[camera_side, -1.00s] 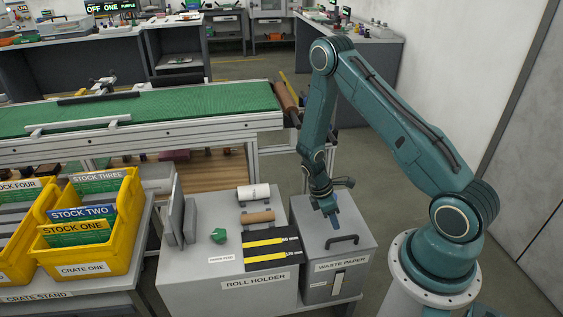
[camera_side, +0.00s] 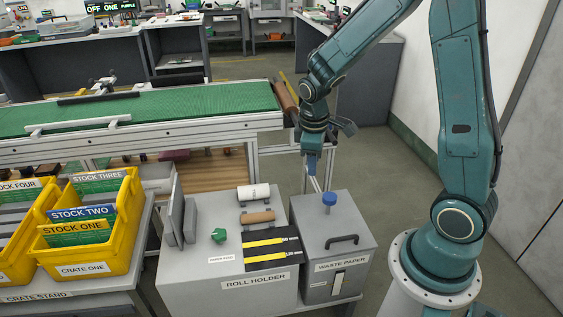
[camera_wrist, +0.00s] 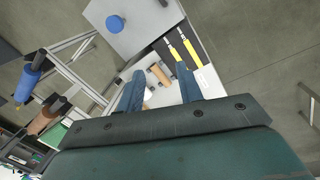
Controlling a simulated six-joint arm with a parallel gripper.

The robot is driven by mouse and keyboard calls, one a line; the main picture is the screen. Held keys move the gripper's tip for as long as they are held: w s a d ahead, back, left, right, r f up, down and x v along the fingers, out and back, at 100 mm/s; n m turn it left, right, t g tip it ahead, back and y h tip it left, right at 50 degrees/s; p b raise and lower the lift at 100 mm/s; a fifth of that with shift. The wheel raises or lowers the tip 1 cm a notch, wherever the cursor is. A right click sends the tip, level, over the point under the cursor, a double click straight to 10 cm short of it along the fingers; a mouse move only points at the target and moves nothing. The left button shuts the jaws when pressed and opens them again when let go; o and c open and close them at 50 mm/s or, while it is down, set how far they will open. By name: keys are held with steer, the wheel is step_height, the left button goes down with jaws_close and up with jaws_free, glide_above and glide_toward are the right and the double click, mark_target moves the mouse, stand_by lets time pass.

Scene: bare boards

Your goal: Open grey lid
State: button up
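The grey lid (camera_side: 318,226) lies flat on top of the grey waste paper bin (camera_side: 340,281). It has a blue knob (camera_side: 329,202) near its back and a black handle (camera_side: 342,239) near its front. In the wrist view, part of the lid (camera_wrist: 152,22) shows at the top with the blue knob (camera_wrist: 114,23) on it. My gripper (camera_side: 312,171) hangs above and behind the lid, apart from the knob. In the wrist view, the two blue fingers of my gripper (camera_wrist: 159,82) stand apart with nothing held between them.
The roll holder (camera_side: 200,285) stands left of the bin, with a white roll (camera_side: 253,192), a brown roll (camera_side: 258,217) and a green knob (camera_side: 218,235). Behind is a green conveyor (camera_side: 190,103). Yellow crates (camera_side: 110,248) stand at the left. Space above the lid is clear.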

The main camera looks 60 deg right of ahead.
steer(key=s+a+r+m+t, duration=0.2)
steer(key=s+a+r, duration=0.3)
steer(key=s+r, duration=0.2)
steer(key=s+a+r+m+t+y, duration=0.1)
steer(key=s+a+r+m+t, duration=0.1)
steer(key=s+a+r, duration=0.3)
steer(key=shift+s+r+t+y, duration=0.3)
steer(key=shift+s+r+t, duration=0.4)
steer(key=shift+s+r, duration=1.6)
steer(key=shift+w+r, duration=0.5)
steer(key=shift+w, duration=0.2)
